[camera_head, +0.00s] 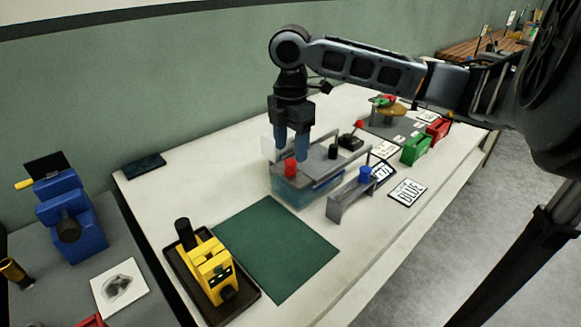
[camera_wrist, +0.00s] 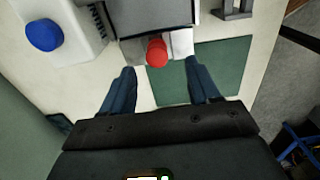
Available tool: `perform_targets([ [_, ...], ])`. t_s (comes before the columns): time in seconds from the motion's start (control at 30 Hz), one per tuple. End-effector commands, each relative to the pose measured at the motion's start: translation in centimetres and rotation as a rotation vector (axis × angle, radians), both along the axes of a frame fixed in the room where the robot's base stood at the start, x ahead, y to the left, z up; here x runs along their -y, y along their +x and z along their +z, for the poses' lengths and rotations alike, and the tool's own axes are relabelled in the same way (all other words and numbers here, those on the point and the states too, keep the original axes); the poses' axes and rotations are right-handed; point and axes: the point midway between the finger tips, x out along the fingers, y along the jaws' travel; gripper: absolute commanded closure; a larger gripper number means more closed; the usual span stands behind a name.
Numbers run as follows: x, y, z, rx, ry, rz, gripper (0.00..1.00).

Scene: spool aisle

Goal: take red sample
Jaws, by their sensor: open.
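The red sample (camera_head: 291,167) is a small red cylinder at the near left end of a grey-topped rack (camera_head: 318,182) on the white table. My gripper (camera_head: 291,152) points down just above it, with its blue fingers apart. In the wrist view the red sample (camera_wrist: 157,52) shows its round top between and slightly beyond the two fingertips (camera_wrist: 160,69). No contact between fingers and sample is visible. Part of the rack is hidden behind the fingers.
A green mat (camera_head: 275,247) lies in front of the rack, beside a yellow device (camera_head: 212,268) on a dark tray. A blue piece (camera_head: 365,174) sits on a grey stand (camera_head: 345,203) to the right. Sign cards and green (camera_head: 416,149) and red (camera_head: 438,129) holders stand farther back.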

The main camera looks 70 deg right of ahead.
Motion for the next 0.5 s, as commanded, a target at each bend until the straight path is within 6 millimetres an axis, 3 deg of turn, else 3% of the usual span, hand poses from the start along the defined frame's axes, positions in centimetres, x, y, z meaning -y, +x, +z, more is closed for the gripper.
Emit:
perform_targets([
  [0.3, 0.4, 0.2, -4.1, 0.001, 0.001, -0.002, 0.39],
  [0.5, 0.3, 0.2, -5.0, 0.002, -0.001, 0.000, 0.39],
])
